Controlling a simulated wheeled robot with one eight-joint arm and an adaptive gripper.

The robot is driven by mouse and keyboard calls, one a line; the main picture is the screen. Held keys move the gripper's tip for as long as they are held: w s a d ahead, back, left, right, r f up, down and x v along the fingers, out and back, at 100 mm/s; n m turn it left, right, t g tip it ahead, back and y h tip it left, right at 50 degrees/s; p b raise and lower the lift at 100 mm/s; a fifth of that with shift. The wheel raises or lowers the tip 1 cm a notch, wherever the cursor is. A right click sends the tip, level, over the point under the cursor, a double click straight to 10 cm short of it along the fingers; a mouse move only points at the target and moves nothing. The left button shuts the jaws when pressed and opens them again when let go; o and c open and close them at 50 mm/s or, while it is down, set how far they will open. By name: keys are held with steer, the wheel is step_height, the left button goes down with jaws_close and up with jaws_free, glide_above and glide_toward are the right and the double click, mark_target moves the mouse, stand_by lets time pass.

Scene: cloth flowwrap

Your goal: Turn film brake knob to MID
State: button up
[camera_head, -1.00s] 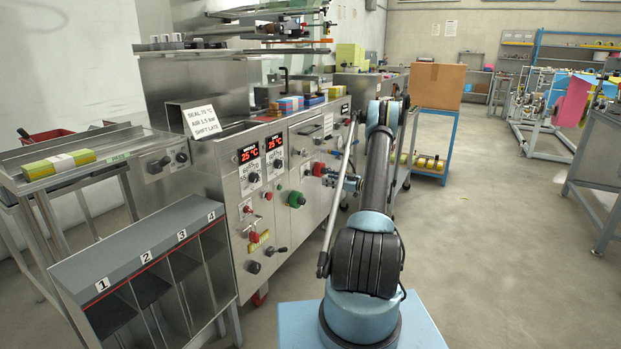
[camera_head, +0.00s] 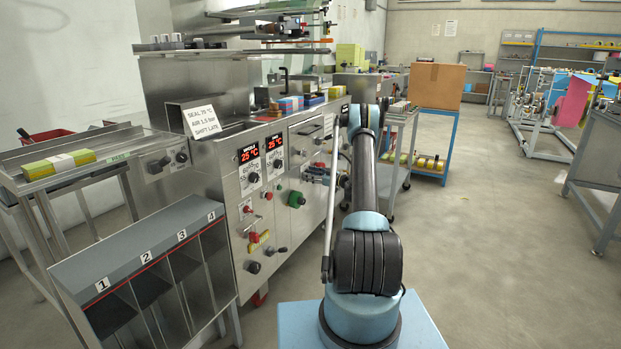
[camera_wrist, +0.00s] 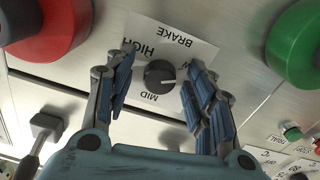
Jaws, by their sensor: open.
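The film brake knob (camera_wrist: 160,73) is a small dark round knob on a white label (camera_wrist: 172,45) in the wrist view. The label reads BRAKE, HIGH and MID; a third mark at the right is mostly hidden by a finger. A pale line shows on the knob, but I cannot tell for sure which mark it points at. My gripper (camera_wrist: 160,60) is open, with one finger on each side of the knob and gaps between. In the head view my gripper (camera_head: 317,174) is at the machine's front panel and hides the knob.
A big red button (camera_wrist: 48,30) is close at the left of the fingers and a big green button (camera_wrist: 298,45) at the right. A black lever (camera_wrist: 38,135) and a small green button (camera_wrist: 291,131) are nearby. The floor (camera_head: 480,240) at the right is clear.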

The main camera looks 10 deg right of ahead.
steer(key=c, duration=1.1)
steer(key=m, duration=2.3)
steer(key=shift+s, duration=0.1)
